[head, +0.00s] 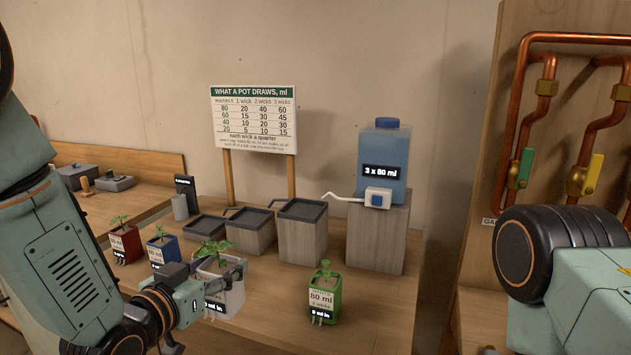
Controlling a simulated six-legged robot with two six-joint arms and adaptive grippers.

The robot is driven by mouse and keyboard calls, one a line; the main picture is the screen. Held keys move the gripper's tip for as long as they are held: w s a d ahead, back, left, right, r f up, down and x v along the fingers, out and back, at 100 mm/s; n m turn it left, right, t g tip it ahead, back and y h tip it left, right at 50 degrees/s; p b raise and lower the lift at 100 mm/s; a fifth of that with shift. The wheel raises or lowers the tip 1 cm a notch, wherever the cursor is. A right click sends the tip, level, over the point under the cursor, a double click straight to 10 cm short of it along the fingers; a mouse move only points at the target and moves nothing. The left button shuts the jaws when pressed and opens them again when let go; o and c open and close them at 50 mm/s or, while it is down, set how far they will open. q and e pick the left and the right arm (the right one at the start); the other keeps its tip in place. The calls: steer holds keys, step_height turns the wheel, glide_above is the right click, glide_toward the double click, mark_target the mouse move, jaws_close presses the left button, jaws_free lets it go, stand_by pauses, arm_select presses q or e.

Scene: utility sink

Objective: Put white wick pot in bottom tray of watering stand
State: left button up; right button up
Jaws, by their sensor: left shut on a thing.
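The white wick pot (233,297) holds a green seedling and stands upright at the front of the bench. My left gripper (222,282) is shut on it from the left and hides part of its side and label. I cannot tell whether its base touches the bench. The watering stand has three stepped grey trays behind the pot. The bottom tray (206,241) is the lowest, at the left of the steps, partly hidden by the seedling. The middle tray (247,236) and the top tray (302,235) rise to its right. My right gripper is out of view; only my right arm shows.
A red pot (124,246) and a blue pot (160,254) stand left of the gripper. A green pot (324,296) stands to the right. A blue water tank (384,150) with a spout sits on a block. Copper pipes (519,110) are at right.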

arm_select(q)
steer(key=shift+s+d+r+h, duration=0.1)
steer(key=shift+s+r+h, duration=0.1)
steer(key=shift+h, duration=0.1)
steer(key=shift+s+d+f+m+g+h, duration=0.2)
steer(key=shift+s+m+h, duration=0.15)
steer(key=shift+s, duration=0.15)
steer(key=shift+s+d+f+m+g+h, duration=0.1)
steer(key=shift+s+m+g+h, duration=0.1)
steer(key=shift+s+m+h, duration=0.25)
steer(key=s+a+f+b, duration=0.2)
steer(key=s+f+b, duration=0.1)
steer(key=s+f, duration=0.8)
step_height(320, 180, down, 2)
steer(key=shift+s+a+f+b, duration=0.1)
steer(key=shift+s+a+b, duration=0.25)
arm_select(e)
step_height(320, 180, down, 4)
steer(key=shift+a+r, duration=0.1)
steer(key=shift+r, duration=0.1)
